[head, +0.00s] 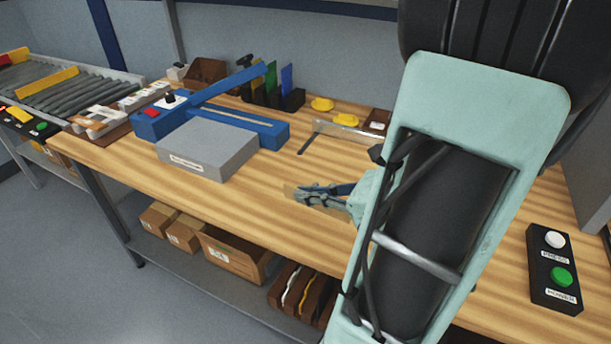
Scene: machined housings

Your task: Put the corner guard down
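My gripper (303,195) is low over the middle of the wooden workbench (240,205), fingers pointing left. A small tan piece (289,190), which looks like the corner guard, shows at the fingertips, and the fingers appear closed on it. Its colour is close to the wood, and the fingers hide much of it. I cannot tell whether it touches the bench top. My pale green arm covers the bench to the right of the gripper.
A grey box (207,150) stands left of the gripper, in front of a blue sealing machine (265,130). Yellow caps (322,104) and a metal-edged tool (345,129) lie behind. A button box (553,268) sits at right. Bench is clear in front of the gripper.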

